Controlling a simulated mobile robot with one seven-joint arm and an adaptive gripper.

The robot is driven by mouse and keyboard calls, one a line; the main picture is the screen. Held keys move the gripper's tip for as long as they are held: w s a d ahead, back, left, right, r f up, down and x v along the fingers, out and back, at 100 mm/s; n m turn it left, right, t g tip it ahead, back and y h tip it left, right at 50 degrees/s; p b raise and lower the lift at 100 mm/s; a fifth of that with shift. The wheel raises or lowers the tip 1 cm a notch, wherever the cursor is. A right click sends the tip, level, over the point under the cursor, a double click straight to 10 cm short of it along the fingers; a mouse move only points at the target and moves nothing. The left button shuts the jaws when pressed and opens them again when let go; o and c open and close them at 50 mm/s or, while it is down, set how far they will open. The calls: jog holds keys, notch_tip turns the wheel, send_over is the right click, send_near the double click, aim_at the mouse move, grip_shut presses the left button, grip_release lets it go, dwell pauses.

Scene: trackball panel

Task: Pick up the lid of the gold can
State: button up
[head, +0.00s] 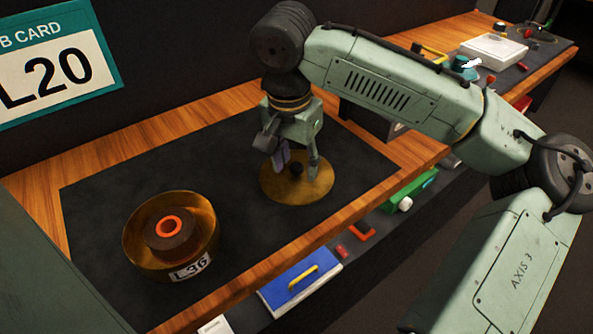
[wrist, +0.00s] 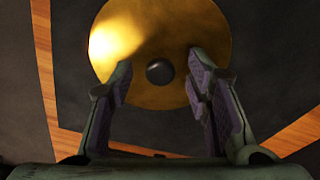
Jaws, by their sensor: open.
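The lid (head: 310,192) is a flat gold disc with a small dark knob (head: 296,169) at its centre. It lies on the dark mat, and it also shows in the wrist view (wrist: 158,25). My gripper (head: 298,172) is open and empty, pointing down over the lid. In the wrist view the knob (wrist: 160,72) appears between the fingers, a little beyond the tips (wrist: 160,75). The gold can (head: 135,250) stands open on the mat to the left. A dark ring with an orange centre (head: 169,226) sits inside it, and its label reads L36.
The dark mat (head: 100,205) lies on a wooden-edged bench and is clear between can and lid. A teal-bordered card reading L20 (head: 50,75) stands at the back left. Below the front edge are a blue panel with a yellow handle (head: 300,280) and a green block (head: 400,192).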

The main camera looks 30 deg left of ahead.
jog(key=shift+c, duration=0.2)
grip_shut()
jog(key=shift+r, duration=0.1)
dwell(0.4)
